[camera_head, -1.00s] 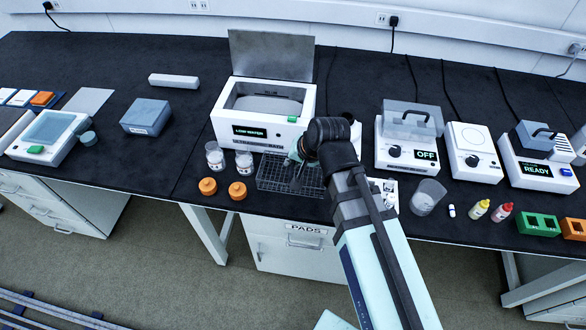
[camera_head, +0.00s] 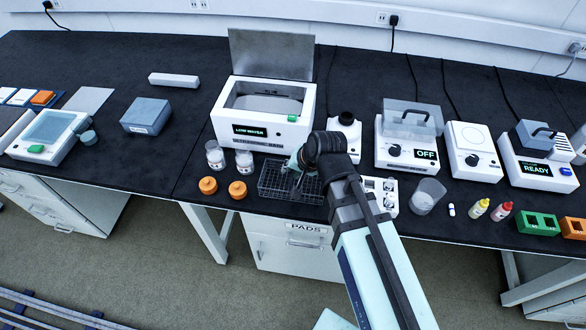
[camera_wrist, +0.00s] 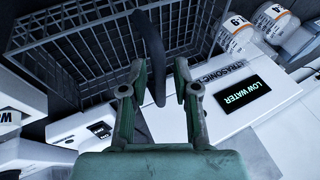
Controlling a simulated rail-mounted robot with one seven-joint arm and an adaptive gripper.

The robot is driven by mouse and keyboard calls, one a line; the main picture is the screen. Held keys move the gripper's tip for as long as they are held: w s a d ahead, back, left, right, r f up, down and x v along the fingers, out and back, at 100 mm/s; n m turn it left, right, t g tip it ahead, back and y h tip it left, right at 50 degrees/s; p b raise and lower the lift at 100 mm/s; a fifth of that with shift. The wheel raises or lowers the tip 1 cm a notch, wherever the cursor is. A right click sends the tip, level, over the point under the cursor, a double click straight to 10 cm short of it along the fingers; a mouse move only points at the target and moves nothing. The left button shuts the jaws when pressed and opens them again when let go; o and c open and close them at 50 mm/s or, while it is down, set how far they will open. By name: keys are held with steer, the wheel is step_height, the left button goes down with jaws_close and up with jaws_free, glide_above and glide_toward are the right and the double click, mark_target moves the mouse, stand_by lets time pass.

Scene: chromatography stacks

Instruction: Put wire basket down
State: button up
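The wire basket (camera_head: 275,187) is a dark mesh tray at the bench's front edge, in front of the ultrasonic bath. It appears level and at bench height, but I cannot see its underside. My gripper (camera_head: 298,163) is over the basket, pointing down at its handle. In the wrist view the basket (camera_wrist: 85,50) fills the upper left. Its dark handle (camera_wrist: 150,50) runs between the fingers of my gripper (camera_wrist: 161,75). The fingers are partly apart, with a gap showing between the handle and the right finger.
The ultrasonic bath (camera_head: 225,125) stands behind with its lid up, reading LOW WATER. Two labelled jars (camera_head: 215,156) and two orange caps (camera_head: 208,186) are close on the left. A white device (camera_head: 390,194) and a clear beaker (camera_head: 427,197) are on the right.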

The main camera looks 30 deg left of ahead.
steer(key=v, duration=1.2)
stand_by(0.3)
steer(key=shift+d+r, duration=0.1)
steer(key=shift+r, duration=0.05)
